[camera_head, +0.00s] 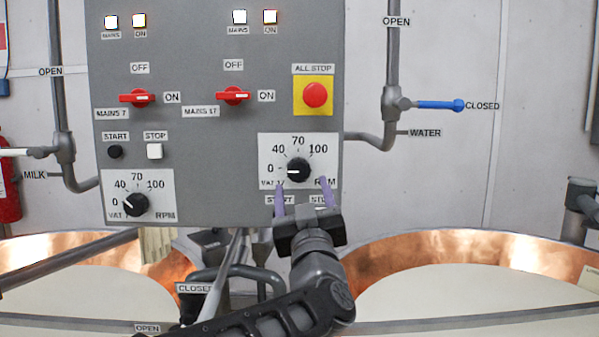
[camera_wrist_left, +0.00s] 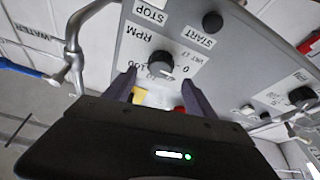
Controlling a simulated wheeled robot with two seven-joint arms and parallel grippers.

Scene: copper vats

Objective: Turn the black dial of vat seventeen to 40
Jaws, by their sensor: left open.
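The black dial of vat seventeen (camera_head: 299,169) is on the grey panel, on a white scale plate (camera_head: 318,145) marked 0, 40, 70 and 100 RPM. Its white mark points left, at 0. My left gripper (camera_head: 302,184) is open, its purple fingers pointing up at the plate just below the dial, one to each side. In the left wrist view the dial (camera_wrist_left: 160,64) shows beyond and between the fingertips of my left gripper (camera_wrist_left: 158,76). The fingers look apart from the dial; the exact gap cannot be told. The START and STOP labels are partly hidden. My right gripper is not in view.
A second dial (camera_head: 136,204), for the other vat, sits lower left. Red switches (camera_head: 233,96) and a red ALL STOP button (camera_head: 315,95) are above. A water pipe (camera_head: 392,110) with a blue handle (camera_head: 438,104) is right. Copper vats (camera_head: 450,250) stand below.

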